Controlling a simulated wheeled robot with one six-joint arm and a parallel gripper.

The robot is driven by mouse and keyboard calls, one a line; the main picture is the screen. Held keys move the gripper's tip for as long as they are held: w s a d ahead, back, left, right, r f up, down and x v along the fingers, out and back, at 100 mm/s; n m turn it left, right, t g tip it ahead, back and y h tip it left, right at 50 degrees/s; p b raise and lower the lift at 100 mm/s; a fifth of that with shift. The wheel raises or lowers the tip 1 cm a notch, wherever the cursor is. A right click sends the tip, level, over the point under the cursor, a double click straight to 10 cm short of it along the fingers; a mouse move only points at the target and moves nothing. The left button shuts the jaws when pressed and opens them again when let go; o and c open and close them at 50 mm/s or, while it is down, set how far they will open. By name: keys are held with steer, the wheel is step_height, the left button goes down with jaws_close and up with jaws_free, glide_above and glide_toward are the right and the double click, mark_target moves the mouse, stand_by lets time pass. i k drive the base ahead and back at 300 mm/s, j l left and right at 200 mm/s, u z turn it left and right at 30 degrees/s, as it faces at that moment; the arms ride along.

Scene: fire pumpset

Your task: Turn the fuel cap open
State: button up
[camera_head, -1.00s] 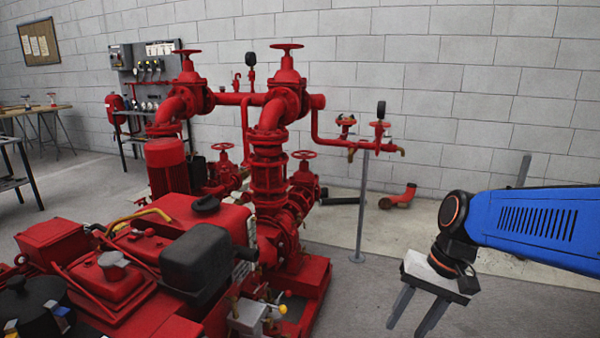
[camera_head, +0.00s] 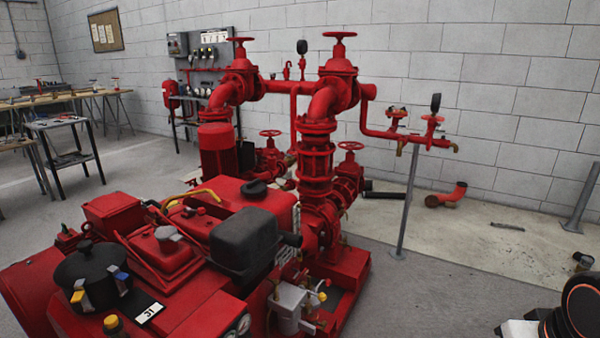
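A black round cap (camera_head: 254,188) sits on top of the red tank (camera_head: 235,208) of the pumpset, in the middle of the head view. A grey cap (camera_head: 168,237) stands on a lower red part to its left. I cannot tell for sure which one is the fuel cap; the black one on the tank looks most like it. Only the upper edge of my gripper (camera_head: 518,328) shows at the bottom right corner, beside my wrist. Its fingers are cut off by the frame, and it is far right of both caps.
A dark grey box (camera_head: 246,239) stands close in front of the tank. Tall red pipes and valves (camera_head: 317,150) rise behind it. A grey post (camera_head: 408,205) stands right of the pumpset. The floor between pumpset and gripper is clear. Work tables (camera_head: 62,122) are far left.

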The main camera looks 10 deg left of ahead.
mark_target(254, 188)
steer(key=i+j+u, duration=0.1)
steer(key=u, duration=0.95)
steer(key=i+l+u, duration=0.1)
steer(key=u, duration=0.25)
steer(key=l+u, duration=0.15)
steer(key=u, duration=0.15)
steer(key=i+l+u, duration=0.1)
steer(key=l, duration=0.3)
steer(key=i+l+u, duration=0.1)
steer(key=l, duration=0.3)
steer(key=l+u, duration=0.1)
steer(key=l, duration=0.35)
steer(key=i, duration=0.05)
